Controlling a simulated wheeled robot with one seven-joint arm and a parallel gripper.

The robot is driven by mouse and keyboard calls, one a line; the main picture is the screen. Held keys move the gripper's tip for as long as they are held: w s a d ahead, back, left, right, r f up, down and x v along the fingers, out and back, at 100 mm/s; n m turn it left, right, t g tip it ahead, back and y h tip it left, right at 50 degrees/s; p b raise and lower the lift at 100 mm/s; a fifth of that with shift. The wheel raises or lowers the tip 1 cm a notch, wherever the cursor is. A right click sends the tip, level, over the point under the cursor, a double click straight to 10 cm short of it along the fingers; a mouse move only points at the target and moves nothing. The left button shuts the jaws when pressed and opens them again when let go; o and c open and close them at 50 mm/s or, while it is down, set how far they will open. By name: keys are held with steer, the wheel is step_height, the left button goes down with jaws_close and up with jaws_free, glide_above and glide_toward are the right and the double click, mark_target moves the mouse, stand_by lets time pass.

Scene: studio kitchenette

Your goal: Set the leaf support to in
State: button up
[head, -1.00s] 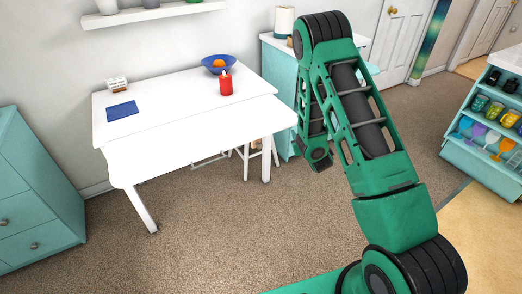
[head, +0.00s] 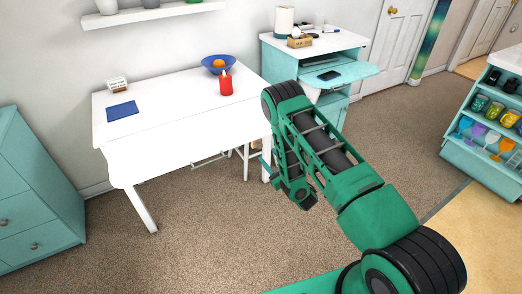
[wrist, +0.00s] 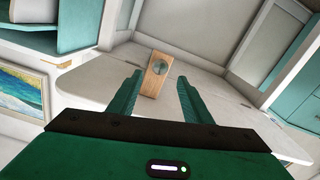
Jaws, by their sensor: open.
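A light wooden piece with a round grey metal disc, apparently the leaf support (wrist: 156,77), shows in the wrist view on a pale surface under the table. It is hidden in the head view. My gripper (wrist: 160,78) is open and empty, its two green fingers on either side of the wooden piece in the picture. The piece appears beyond the fingertips; I cannot tell the exact gap. In the head view my gripper (head: 268,168) is low, by the table's right front end.
A teal cabinet (head: 325,70) stands behind my arm, a teal dresser (head: 35,190) at left. Carpet in front is clear.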

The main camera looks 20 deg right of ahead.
mark_target(260, 147)
steer(key=x, duration=0.7)
steer(key=shift+w, duration=0.15)
